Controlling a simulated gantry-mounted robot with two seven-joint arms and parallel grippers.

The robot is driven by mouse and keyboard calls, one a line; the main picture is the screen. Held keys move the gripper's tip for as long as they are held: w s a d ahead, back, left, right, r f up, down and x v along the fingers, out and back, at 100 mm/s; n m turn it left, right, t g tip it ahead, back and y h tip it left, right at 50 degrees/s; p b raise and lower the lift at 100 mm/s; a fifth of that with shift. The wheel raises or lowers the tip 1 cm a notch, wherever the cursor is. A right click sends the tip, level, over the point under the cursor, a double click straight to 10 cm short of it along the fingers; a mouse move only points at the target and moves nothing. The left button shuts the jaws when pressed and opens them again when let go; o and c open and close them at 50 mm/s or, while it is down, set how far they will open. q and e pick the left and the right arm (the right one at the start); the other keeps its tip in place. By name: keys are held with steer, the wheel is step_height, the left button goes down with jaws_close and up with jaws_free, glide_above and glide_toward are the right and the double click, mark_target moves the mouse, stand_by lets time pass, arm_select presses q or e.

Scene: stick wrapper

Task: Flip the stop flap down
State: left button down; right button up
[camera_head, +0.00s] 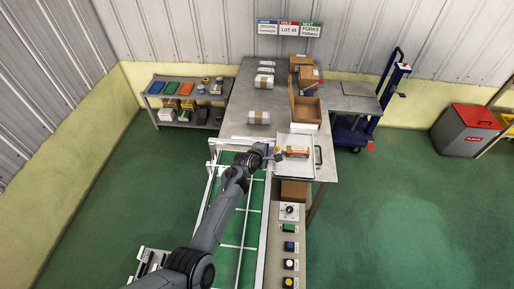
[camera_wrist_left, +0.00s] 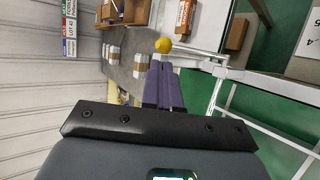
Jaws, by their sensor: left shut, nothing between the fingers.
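My left gripper (camera_head: 270,151) reaches over the far end of the green conveyor. In the left wrist view its purple fingers (camera_wrist_left: 165,68) are together, with nothing visible between them. A round yellow knob (camera_wrist_left: 163,45) shows just beyond the fingertips, and a small yellow spot near the gripper shows in the head view. It may belong to the stop flap, but I cannot tell whether the fingers touch it. The flap plate cannot be made out clearly. My right gripper is not in view.
A metal table (camera_head: 240,105) holds several wrapped bundles (camera_head: 258,117) and cardboard boxes (camera_head: 308,75). A brown packet (camera_head: 297,152) lies on a light tray right of the gripper. A button panel (camera_head: 289,240) runs beside the conveyor (camera_head: 238,235).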

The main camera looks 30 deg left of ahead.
arm_select(q)
steer(key=r+p+v, duration=0.1)
steer(key=v, duration=0.7)
steer(key=shift+p, duration=0.3)
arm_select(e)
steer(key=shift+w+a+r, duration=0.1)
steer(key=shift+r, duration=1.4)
arm_select(q)
steer(key=shift+r, duration=0.2)
steer(key=shift+a, duration=0.1)
